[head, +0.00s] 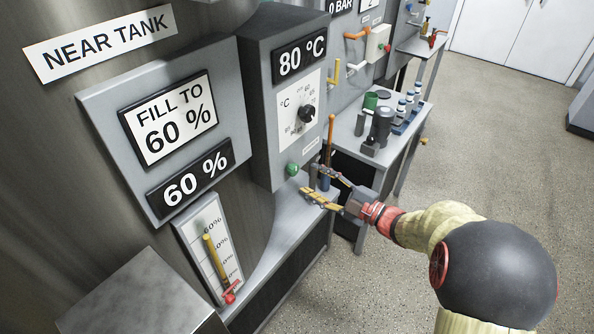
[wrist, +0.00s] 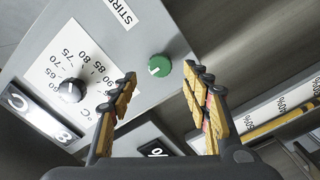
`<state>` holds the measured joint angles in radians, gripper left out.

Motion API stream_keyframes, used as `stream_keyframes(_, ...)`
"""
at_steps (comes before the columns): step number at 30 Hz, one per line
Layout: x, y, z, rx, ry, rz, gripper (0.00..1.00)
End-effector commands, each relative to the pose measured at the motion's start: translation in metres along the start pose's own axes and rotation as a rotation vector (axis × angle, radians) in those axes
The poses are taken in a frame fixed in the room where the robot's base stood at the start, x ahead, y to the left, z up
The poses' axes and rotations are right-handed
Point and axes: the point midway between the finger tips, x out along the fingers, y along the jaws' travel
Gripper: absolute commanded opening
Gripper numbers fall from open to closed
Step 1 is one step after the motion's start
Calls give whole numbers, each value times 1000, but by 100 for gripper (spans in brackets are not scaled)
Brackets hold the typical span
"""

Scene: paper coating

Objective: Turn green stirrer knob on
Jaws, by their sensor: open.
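The green stirrer knob (head: 292,169) is low on the front of the grey control box, below the temperature dial. It also shows in the wrist view (wrist: 159,66), round, with a pale mark on its face, just beyond my fingertips and between them in the picture. My gripper (head: 316,184) reaches in from the right in the head view, its fingers near the knob. In the wrist view my gripper (wrist: 160,82) is open, with one yellow finger on each side of the knob. Nothing is between the fingers, and they appear apart from the knob.
The black temperature dial (wrist: 70,90) sits beside the left finger in the wrist view. A level gauge with a yellow bar (head: 215,257) is at lower left. A side bench (head: 345,135) with several bottles stands behind my gripper. Open floor lies at right.

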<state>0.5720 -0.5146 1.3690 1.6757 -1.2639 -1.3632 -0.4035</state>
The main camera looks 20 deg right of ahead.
Motion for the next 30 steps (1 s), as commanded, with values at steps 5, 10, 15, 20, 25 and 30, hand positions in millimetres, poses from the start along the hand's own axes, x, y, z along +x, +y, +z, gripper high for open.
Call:
stream_keyframes(5,27,-2,0,-2,3,-2,48)
stream_keyframes(10,50,-2,0,0,1,-1,48)
stream_keyframes(15,63,-1,1,1,-2,1,48)
stream_keyframes(20,66,0,1,1,-3,1,48)
stream_keyframes(25,66,0,0,1,-3,1,47)
stream_keyframes(30,65,0,0,1,-3,1,38)
